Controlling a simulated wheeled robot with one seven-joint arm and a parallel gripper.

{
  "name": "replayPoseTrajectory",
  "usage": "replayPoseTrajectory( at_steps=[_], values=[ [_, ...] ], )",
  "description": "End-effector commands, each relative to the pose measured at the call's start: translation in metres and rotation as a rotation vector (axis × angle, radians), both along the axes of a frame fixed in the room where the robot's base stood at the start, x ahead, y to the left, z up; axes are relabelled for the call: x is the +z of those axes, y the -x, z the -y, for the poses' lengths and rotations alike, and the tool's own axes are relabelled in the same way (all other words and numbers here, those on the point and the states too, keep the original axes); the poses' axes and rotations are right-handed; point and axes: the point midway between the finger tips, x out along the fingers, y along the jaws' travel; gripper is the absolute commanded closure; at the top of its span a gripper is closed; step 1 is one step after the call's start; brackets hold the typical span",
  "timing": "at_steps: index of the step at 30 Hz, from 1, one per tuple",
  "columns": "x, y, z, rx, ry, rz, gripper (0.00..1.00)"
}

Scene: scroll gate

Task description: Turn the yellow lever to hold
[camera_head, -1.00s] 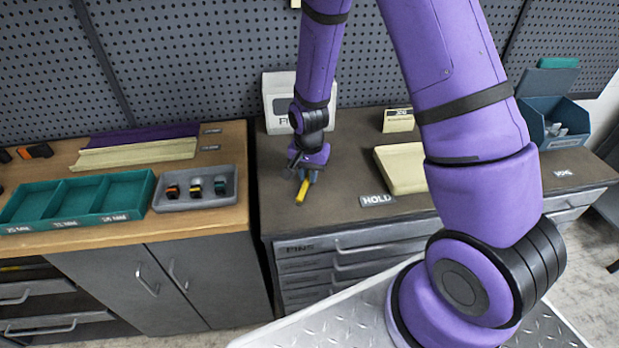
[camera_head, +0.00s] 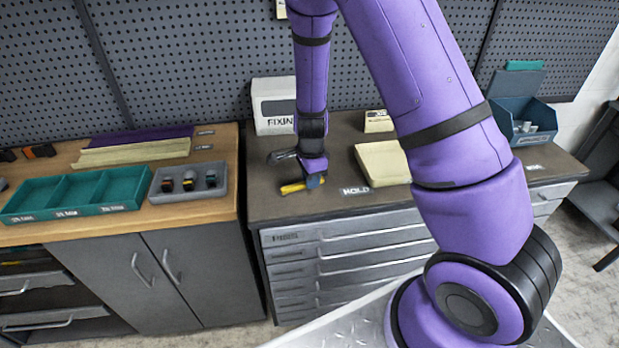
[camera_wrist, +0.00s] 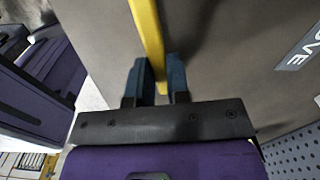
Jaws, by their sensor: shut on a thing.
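The yellow lever (camera_head: 292,188) sits low over the dark top of the drawer bench, its free end pointing left in the head view. My gripper (camera_head: 315,180) is at the lever's right part, with a blue fingertip showing beside it. In the wrist view, the lever (camera_wrist: 147,35) runs down between the two blue fingers of my gripper (camera_wrist: 161,82), which are shut on it. The HOLD label (camera_head: 356,190) lies on the bench to the right of the lever. The lever's pivot is hidden by my gripper and arm.
A cream block (camera_head: 382,163) lies right of my gripper. A white box (camera_head: 273,106) stands behind it. In the wrist view, a label ending in "OVE" (camera_wrist: 300,47) is at the right. A grey tray (camera_head: 190,181) sits on the wooden bench to the left.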

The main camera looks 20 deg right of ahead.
Motion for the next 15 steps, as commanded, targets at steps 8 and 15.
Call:
replayPoseTrajectory(
  at_steps=[8,15],
  values=[
    [0.001,0.012,-0.002,-0.153,0.000,0.001,1.00],
    [0.001,0.016,-0.003,-0.215,-0.001,0.001,1.00]
  ],
)
